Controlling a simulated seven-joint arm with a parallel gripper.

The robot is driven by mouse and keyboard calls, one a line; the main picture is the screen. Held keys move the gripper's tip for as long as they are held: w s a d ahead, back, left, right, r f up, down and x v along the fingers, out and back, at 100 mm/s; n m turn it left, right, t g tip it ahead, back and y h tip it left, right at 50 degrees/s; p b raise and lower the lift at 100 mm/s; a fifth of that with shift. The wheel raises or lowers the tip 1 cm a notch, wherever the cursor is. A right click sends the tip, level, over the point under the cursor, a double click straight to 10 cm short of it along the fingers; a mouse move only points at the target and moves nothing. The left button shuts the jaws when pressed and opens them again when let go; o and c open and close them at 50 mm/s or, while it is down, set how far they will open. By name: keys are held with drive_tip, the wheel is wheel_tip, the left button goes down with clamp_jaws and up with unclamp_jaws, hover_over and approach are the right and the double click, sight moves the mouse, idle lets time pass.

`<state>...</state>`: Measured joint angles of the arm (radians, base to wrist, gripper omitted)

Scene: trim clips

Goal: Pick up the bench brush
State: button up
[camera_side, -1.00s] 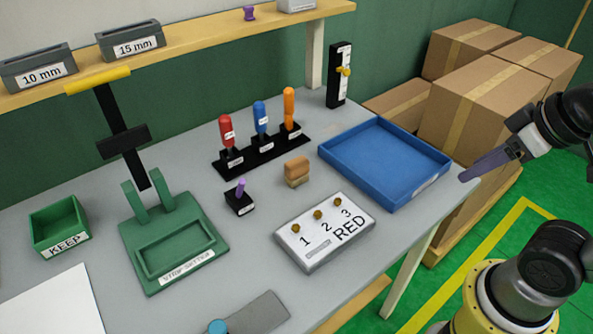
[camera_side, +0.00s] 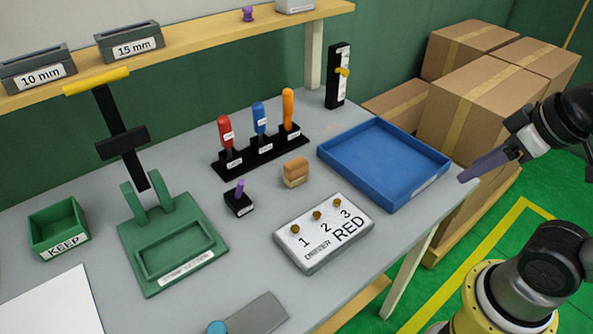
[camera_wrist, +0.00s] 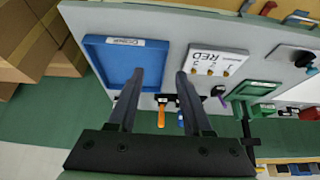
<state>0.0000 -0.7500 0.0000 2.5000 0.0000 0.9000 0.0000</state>
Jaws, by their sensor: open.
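The bench brush appears to be the small brown wooden block with a paler lower part (camera_side: 295,172). It stands on the grey bench between the driver rack and the white RED board. My gripper (camera_side: 466,177) is at the right, by the right corner of the blue tray, well apart from the brush. In the wrist view my gripper (camera_wrist: 159,75) shows two separated dark fingers with nothing held between them. I cannot make out the brush in the wrist view; a finger may hide it.
The blue tray (camera_side: 360,146) lies between my gripper and the brush. A black rack (camera_side: 262,158) holds upright red, blue and orange drivers behind the brush. The RED board (camera_side: 325,236) with brass knobs is in front, and a small black holder with a purple peg (camera_side: 239,200) is left.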

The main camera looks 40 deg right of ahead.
drive_tip(key=o, duration=0.4)
drive_tip(key=shift+c, duration=0.2)
